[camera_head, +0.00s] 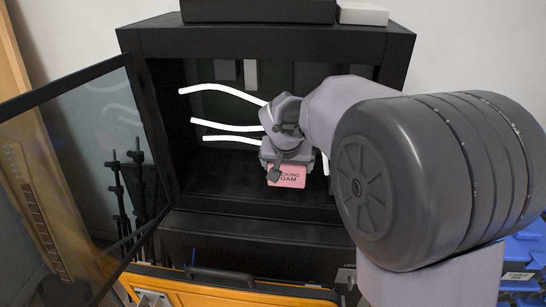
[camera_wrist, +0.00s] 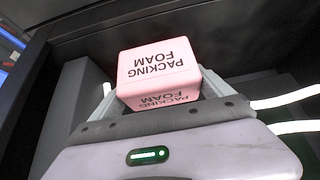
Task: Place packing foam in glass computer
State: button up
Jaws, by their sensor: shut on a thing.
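The pink packing foam (camera_head: 287,177) is a small block with black lettering. It is held in my gripper (camera_head: 285,165) inside the open front of the black glass computer (camera_head: 400,50). In the wrist view the foam (camera_wrist: 158,75) sits between the two fingers of my gripper (camera_wrist: 155,98), which are shut on it. The computer's glass door (camera_head: 75,170) is swung open to the left. White glowing tubes (camera_head: 225,126) run across the inside behind my gripper. My arm hides the right part of the interior. I cannot tell whether the foam touches the case floor.
A black box (camera_head: 258,10) and a small white box (camera_head: 363,14) lie on top of the case. An orange case (camera_head: 215,291) with a dark handle is below. Blue bins (camera_head: 522,250) stand at the lower right. The case floor left of my gripper looks clear.

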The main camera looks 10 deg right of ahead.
aim_at(286, 173)
jog(key=shift+w+f+b, duration=0.2)
jog(key=shift+f+b, duration=0.45)
jog(key=shift+f, duration=0.35)
jog(key=shift+w+f+b, duration=0.15)
jog(key=shift+f+b, duration=0.5)
jog(key=shift+f, duration=0.35)
jog(key=o, duration=1.1)
jog(key=shift+r+p, duration=0.4)
jog(key=shift+p, duration=0.05)
jog(key=p+v, duration=0.3)
jog(key=v, duration=0.8)
jog(key=shift+s+a+r+p, duration=0.1)
jog(key=shift+s+a+p, duration=0.05)
jog(key=shift+p, duration=0.15)
jog(key=s+a+y, duration=0.1)
jog(key=s, duration=0.8)
jog(key=s+a+y, duration=0.1)
jog(key=s, duration=0.8)
jog(key=s+a+f+y, duration=0.1)
jog(key=s+y, duration=0.1)
jog(key=s, duration=0.7)
jog(key=shift+s+a+f+m, duration=0.15)
jog(key=shift+s+a+m, duration=0.05)
jog(key=shift+s+m, duration=0.2)
